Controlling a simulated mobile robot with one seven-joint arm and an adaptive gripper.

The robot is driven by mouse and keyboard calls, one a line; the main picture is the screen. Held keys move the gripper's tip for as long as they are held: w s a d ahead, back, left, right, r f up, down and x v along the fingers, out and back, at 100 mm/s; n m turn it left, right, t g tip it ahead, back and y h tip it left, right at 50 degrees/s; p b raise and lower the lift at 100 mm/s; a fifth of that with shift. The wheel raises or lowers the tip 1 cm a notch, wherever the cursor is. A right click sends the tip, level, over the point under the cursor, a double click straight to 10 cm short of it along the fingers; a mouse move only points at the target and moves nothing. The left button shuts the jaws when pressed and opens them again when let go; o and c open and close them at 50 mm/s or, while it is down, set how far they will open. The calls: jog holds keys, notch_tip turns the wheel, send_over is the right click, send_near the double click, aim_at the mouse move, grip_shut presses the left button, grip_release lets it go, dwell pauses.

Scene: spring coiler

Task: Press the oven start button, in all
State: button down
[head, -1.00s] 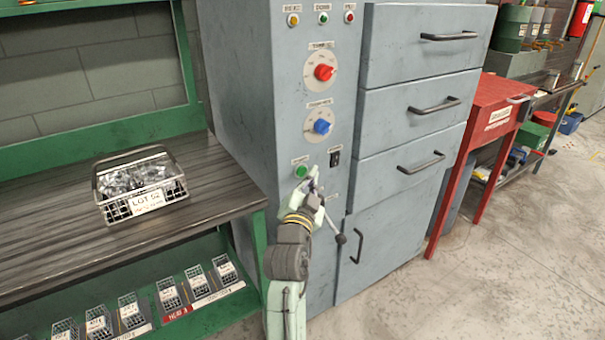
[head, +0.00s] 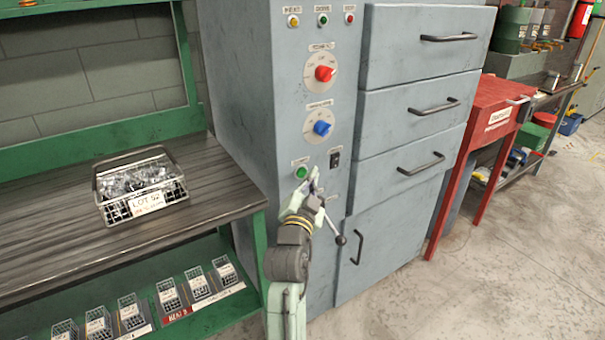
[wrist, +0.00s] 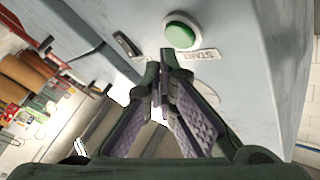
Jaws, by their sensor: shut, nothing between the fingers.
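The green start button (head: 302,172) sits low on the grey oven's front panel (head: 290,110), left of a black rocker switch (head: 335,158). In the wrist view the green button (wrist: 181,33) shows at the top, with a START label (wrist: 195,54) beside it. My gripper (head: 313,176) is shut and empty, its fingertips just right of the button in the head view. In the wrist view my fingertips (wrist: 165,75) are close together, short of the button in the picture. I cannot tell whether they touch the panel.
The panel also has a red knob (head: 324,73), a blue knob (head: 322,127) and small lamps on top. A lever with a ball end (head: 341,239) shows by my wrist. A wire basket (head: 142,190) stands on the bench at left. Drawers (head: 415,105) are at right.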

jog(key=shift+w+a+b, duration=0.25)
jog(key=shift+w+b, duration=0.1)
jog(key=shift+w+a+b, duration=0.25)
jog(key=shift+w+b, duration=0.05)
dwell(0.8)
jog(key=shift+s+d, duration=0.1)
jog(key=shift+s, duration=0.05)
dwell(0.3)
jog(key=shift+s+d, duration=0.4)
jog(key=shift+s, duration=0.1)
jog(key=s+d, duration=0.1)
jog(key=s, duration=0.1)
jog(key=s+d, duration=0.2)
dwell(0.4)
dwell(0.5)
